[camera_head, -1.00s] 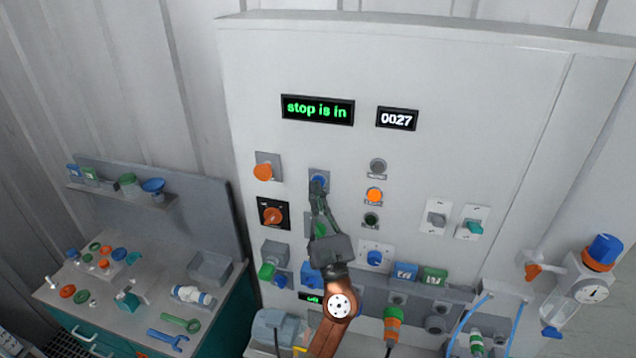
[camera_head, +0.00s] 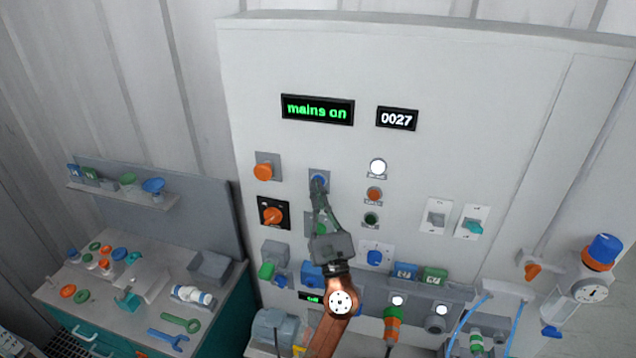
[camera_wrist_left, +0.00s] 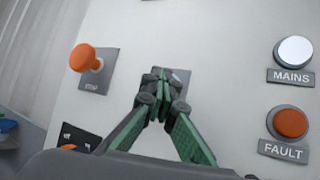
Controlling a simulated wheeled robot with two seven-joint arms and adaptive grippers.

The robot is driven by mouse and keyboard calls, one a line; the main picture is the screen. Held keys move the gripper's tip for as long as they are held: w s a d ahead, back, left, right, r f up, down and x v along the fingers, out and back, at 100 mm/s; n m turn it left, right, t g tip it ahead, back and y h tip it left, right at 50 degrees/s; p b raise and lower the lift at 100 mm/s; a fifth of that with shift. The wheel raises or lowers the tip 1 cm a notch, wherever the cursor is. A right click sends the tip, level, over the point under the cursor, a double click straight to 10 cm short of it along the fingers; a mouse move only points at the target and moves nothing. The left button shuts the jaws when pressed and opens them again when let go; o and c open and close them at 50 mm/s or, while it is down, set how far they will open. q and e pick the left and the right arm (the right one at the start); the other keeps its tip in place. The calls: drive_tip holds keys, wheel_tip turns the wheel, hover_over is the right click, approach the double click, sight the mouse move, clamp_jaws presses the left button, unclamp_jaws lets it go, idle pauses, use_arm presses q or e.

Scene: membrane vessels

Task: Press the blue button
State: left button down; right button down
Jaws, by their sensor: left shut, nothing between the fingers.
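The blue button (camera_head: 319,179) sits on a grey square plate on the white panel. In the head view my left gripper (camera_head: 317,187) is at the button, with its fingertips over the lower part of it. The fingers are shut and empty. In the left wrist view the shut fingertips (camera_wrist_left: 160,76) cover the button, and only its grey plate (camera_wrist_left: 183,75) shows behind them. I cannot tell how far the button is pushed in. The green display (camera_head: 317,110) reads "mains on". My right gripper is not in view.
The orange stop knob (camera_head: 264,171) is left of the button, with an orange rotary switch (camera_head: 272,215) below it. On the right are the lit white mains lamp (camera_head: 377,167) and the unlit orange fault lamp (camera_head: 374,194). A workbench (camera_head: 225,297) stands at the left.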

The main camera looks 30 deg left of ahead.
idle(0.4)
use_arm(q)
drive_tip(key=shift+s+d, duration=0.15)
drive_tip(key=shift+s, duration=0.65)
drive_tip(key=shift+s+d+p, duration=0.2)
drive_tip(key=shift+s+p, duration=0.05)
drive_tip(key=shift+s, duration=0.55)
drive_tip(key=shift+s+d+p, duration=0.2)
drive_tip(key=shift+s, duration=0.65)
drive_tip(key=shift+s+d+p, duration=0.2)
drive_tip(key=shift+s+p, duration=0.05)
drive_tip(key=shift+s, duration=0.55)
drive_tip(key=shift+w, duration=0.1)
